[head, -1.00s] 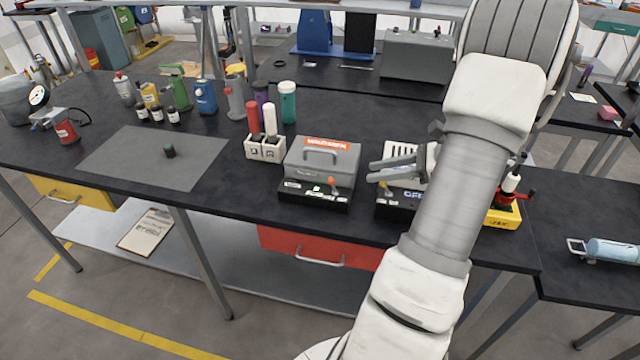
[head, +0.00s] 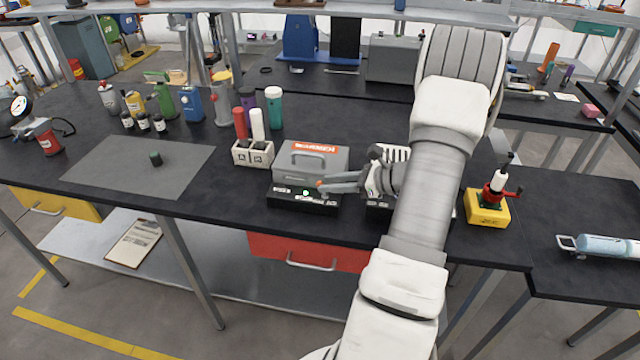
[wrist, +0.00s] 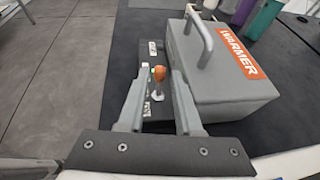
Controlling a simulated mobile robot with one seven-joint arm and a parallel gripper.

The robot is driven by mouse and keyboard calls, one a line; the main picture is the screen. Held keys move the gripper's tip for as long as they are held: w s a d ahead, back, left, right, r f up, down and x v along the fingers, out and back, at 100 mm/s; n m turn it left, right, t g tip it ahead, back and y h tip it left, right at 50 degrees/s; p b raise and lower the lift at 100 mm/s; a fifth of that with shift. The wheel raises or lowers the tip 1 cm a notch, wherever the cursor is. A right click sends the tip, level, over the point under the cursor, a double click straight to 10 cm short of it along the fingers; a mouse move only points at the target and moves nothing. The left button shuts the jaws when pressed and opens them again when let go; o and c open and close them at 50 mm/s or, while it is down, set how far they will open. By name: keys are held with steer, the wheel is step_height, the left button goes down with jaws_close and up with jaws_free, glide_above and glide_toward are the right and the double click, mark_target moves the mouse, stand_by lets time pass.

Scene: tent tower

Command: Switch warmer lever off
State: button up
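The warmer is a grey box (head: 297,160) with a handle on top and an orange label; it also shows in the wrist view (wrist: 222,85). A black control panel (head: 285,199) runs along its front. The lever with an orange knob (wrist: 158,74) stands up from this panel, and its knob shows in the head view (head: 319,184). A small green light (head: 305,193) glows on the panel. My gripper (wrist: 156,88) is open, with one finger on each side of the lever's line. Whether a finger touches the lever cannot be told.
A second device with a black base (head: 379,205) is partly hidden behind my arm. A yellow-based stand (head: 487,210) is to the right. The grey mat (head: 110,165) is mostly clear.

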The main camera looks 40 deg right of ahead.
mark_target(320, 182)
steer(key=shift+x, duration=1.7)
jaws_close()
